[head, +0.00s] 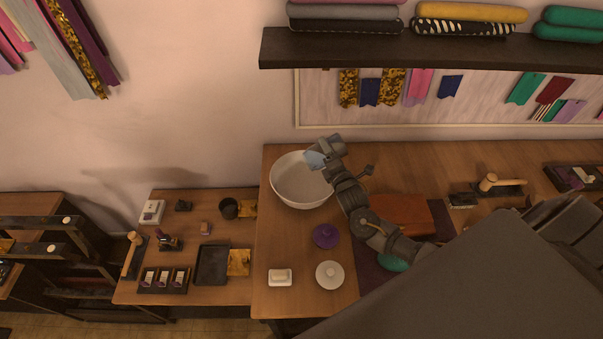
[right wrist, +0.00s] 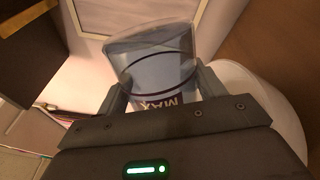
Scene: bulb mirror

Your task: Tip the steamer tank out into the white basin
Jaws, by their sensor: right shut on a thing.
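The steamer tank (right wrist: 160,72) is a clear bluish cup with a dark line and "MAX" on its wall. My right gripper (right wrist: 158,95) is shut on it, with one finger on each side. In the head view the tank (head: 315,159) is a small blue patch under my right gripper (head: 325,151), at the upper right rim of the white basin (head: 290,190). The basin's visible inside looks empty. Its pale side also shows at the right of the wrist view (right wrist: 280,105). The tank's exact tilt and any water in it are hard to tell. My left gripper is out of view.
A purple round thing (head: 326,236), a white lidded pot (head: 330,275) and a soap dish (head: 280,277) stand in front of the basin. A brown box (head: 402,213) lies right of my forearm. A dark shelf (head: 430,48) with fabric rolls hangs above.

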